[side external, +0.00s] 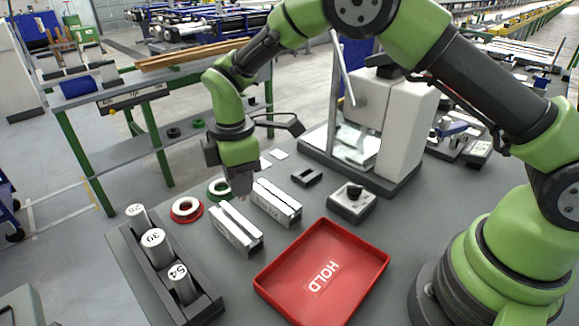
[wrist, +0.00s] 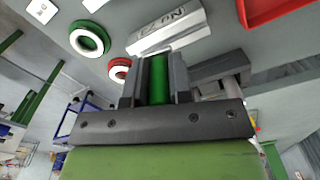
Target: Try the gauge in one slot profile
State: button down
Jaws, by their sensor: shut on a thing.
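My gripper (side external: 241,192) hangs above the grey table, close over the two slot profiles. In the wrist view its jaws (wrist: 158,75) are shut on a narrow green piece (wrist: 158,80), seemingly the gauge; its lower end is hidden. A pale slot profile (side external: 237,230) with lettering on its side lies in front of my gripper, and a second slot profile (side external: 277,203) lies to its right. One lettered profile shows in the wrist view (wrist: 165,28), just beyond the jaws. Whether the gauge touches a profile I cannot tell.
A red ring (side external: 187,209) and a green ring (side external: 219,189) lie left of the profiles. A rack (side external: 205,307) of numbered cylinders stands front left. A red HOLD tray (side external: 375,262) lies front right. A small grey box (side external: 352,202) and a tall press-like stand (side external: 400,130) are to the right.

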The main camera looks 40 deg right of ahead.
aim_at(233, 209)
jog(key=shift+w+a+r+n, duration=0.15)
jog(key=shift+a+n, duration=0.45)
jog(key=shift+a, duration=0.45)
jog(key=shift+f, duration=2.25)
jog(key=shift+f, duration=0.9)
dwell(0.4)
jog(key=shift+r, duration=2.55)
